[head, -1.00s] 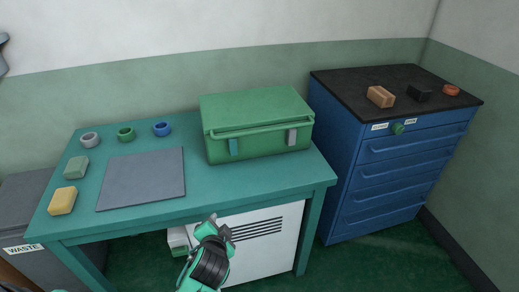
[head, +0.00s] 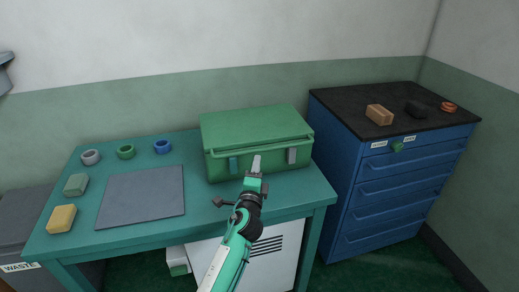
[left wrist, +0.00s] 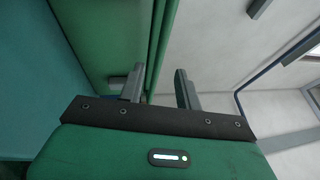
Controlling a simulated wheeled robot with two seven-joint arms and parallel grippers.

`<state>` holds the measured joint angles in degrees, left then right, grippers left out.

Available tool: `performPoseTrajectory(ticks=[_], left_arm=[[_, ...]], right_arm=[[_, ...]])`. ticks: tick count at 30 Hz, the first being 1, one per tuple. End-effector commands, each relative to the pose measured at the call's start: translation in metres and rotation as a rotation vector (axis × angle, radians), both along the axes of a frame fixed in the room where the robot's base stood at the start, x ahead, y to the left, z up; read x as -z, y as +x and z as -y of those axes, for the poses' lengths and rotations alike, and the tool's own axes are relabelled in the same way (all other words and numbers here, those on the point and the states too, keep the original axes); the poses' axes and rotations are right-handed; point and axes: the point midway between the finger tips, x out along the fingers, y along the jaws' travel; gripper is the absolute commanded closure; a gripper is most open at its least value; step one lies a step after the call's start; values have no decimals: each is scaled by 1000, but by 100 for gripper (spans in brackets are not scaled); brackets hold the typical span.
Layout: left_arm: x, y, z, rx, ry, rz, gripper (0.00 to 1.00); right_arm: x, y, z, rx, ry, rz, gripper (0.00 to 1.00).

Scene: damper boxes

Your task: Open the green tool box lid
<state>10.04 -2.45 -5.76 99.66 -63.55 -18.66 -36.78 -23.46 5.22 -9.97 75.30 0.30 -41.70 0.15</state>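The green tool box (head: 257,130) stands on the teal table with its lid shut. My left gripper (head: 256,165) is in front of the box, between the latches. In the left wrist view, the fingers of my left gripper (left wrist: 160,88) are apart with nothing between them. The green tool box (left wrist: 100,40) fills the left part there, with a grey latch (left wrist: 117,82) beside one finger; contact is unclear. My right gripper is not in view.
The teal table (head: 200,135) also holds a grey mat (head: 142,197), several rings and two blocks at the left. A blue drawer cabinet (head: 395,190) with a black top stands at the right. A grey waste bin (head: 25,225) is at the left.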

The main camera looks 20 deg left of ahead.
Motion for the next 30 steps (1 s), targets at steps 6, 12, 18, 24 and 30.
performPoseTrajectory(ticks=[6, 12, 18, 24, 30], left_arm=[[-8, 39, -8, -1, 0, 1, 66], [-12, 64, -13, -2, 0, 0, 66], [-14, 75, -15, -1, -2, 0, 66], [-13, 76, -15, 0, -1, -1, 66], [-14, 76, -15, 0, -1, -1, 87]], right_arm=[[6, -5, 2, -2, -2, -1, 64], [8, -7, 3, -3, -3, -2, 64], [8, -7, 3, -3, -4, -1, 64], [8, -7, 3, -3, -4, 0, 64], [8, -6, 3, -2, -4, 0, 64]])
